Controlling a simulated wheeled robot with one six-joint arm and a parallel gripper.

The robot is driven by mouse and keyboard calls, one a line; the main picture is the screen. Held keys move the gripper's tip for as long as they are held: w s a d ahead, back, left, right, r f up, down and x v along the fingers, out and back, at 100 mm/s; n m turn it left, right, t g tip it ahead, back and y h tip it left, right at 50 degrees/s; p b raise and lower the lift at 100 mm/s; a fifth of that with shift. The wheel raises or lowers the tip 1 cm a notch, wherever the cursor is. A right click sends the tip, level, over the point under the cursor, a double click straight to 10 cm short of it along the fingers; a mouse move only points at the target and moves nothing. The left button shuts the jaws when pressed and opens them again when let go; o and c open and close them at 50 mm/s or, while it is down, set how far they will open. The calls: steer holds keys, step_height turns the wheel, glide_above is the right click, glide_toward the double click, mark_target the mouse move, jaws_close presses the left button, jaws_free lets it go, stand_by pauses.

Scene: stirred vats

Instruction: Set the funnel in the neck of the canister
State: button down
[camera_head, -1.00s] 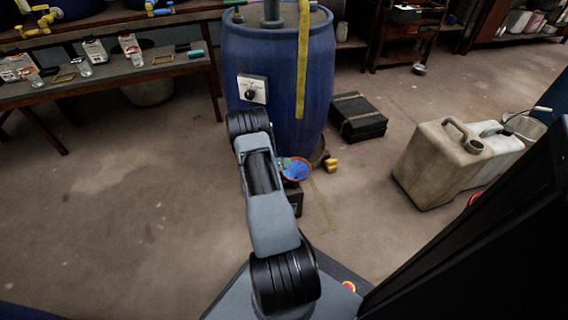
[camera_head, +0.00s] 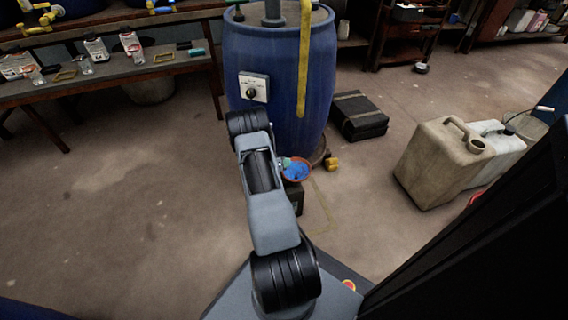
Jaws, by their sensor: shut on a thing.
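The canister (camera_head: 430,165) is a dirty beige jug with a handle and an open round neck (camera_head: 475,146). It stands upright on the floor at the right, and nothing sits in its neck. A small round thing with an orange-red rim and blue inside (camera_head: 296,170) shows just right of my arm, by the foot of the blue barrel. I cannot tell whether it is the funnel. My arm reaches forward from the bottom middle. Its far end and my gripper are hidden behind its own links.
The blue barrel (camera_head: 280,80) with a yellow strip stands beyond my arm. A black case (camera_head: 358,115) lies right of it. A white canister (camera_head: 505,145) stands beside the beige one. A bench (camera_head: 110,75) with bottles is at the left. The floor between barrel and canisters is largely clear.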

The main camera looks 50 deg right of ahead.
steer(key=shift+f, duration=0.2)
steer(key=c, duration=1.1)
jaws_free()
steer(key=p+v, duration=0.5)
steer(key=v, duration=0.9)
